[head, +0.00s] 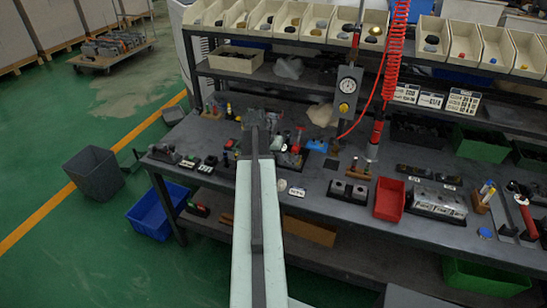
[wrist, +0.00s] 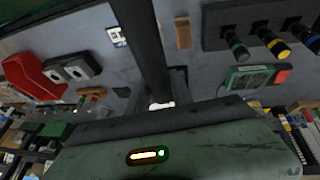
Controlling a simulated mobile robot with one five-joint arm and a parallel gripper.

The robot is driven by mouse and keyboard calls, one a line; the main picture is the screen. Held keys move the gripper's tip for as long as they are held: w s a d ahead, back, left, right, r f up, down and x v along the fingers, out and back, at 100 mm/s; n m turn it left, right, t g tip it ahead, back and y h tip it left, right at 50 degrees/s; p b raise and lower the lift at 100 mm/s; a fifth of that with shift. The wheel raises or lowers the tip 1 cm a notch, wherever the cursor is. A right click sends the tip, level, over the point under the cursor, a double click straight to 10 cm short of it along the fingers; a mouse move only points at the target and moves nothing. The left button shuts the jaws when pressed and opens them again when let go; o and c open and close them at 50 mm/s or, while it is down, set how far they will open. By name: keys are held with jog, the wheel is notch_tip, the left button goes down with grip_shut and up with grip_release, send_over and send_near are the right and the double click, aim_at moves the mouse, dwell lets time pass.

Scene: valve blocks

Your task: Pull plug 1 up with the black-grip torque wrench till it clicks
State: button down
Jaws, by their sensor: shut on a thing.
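My gripper (head: 262,120) is at the far end of my pale arm, over the left part of the workbench. It is shut on a long dark bar (head: 256,215), which looks like the black-grip torque wrench. The bar runs back above my arm; in the wrist view (wrist: 148,45) it runs up from the jaws to the top edge. The jaws are mostly hidden behind the dark housing at the bottom of the wrist view. I cannot pick out plug 1, nor tell whether the wrench touches it.
A red bin (head: 389,200) and a grey metal block (head: 438,200) stand on the right of the bench. A dark rack (wrist: 220,30) of colour-banded tools and a green box with a red button (wrist: 250,78) are close by. A gauge (head: 347,90) hangs behind.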

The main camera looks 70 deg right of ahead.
jog(key=shift+f+b, duration=3.65)
jog(key=shift+f, duration=0.05)
jog(key=shift+w, duration=0.15)
jog(key=shift+w+m+g, duration=0.4)
jog(key=shift+w+m, duration=0.5)
jog(key=shift+w, duration=0.25)
jog(key=shift+w+d+m+g+y, duration=0.15)
jog(key=shift+w+m+y, duration=0.05)
jog(key=shift+w+m, duration=0.35)
jog(key=shift+w+d+m+g+y, duration=0.1)
jog(key=shift+w+m+g+y, duration=0.1)
jog(key=shift+w+m, duration=0.35)
jog(key=shift+w, duration=0.1)
